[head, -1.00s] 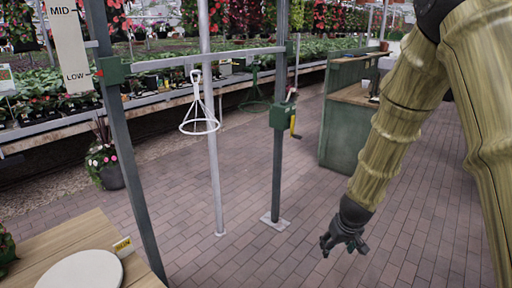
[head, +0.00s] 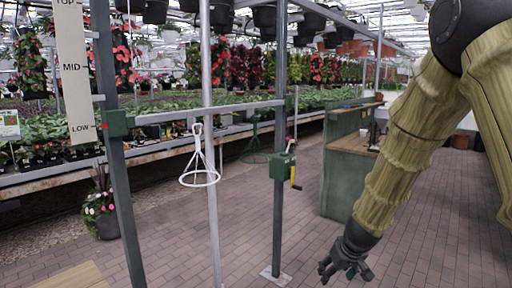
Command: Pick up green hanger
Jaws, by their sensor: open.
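The green hanger (head: 255,139) hangs from the horizontal rail, just left of the right-hand post and partly behind it. It is a dark green cone of thin rods with a ring at the bottom. A white hanger (head: 199,165) of the same shape hangs to its left, in front of a pale pole. My gripper (head: 341,274) is low in front of the brick floor, to the right of and below both hangers. It is open and empty, apart from the green hanger.
A metal frame holds the rail (head: 165,115), with a green crank box (head: 282,166) on its right post. A green counter (head: 345,165) stands behind my arm. A wooden table (head: 75,277) is at the lower left. Plant benches line the back. Brick floor (head: 250,235) is clear.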

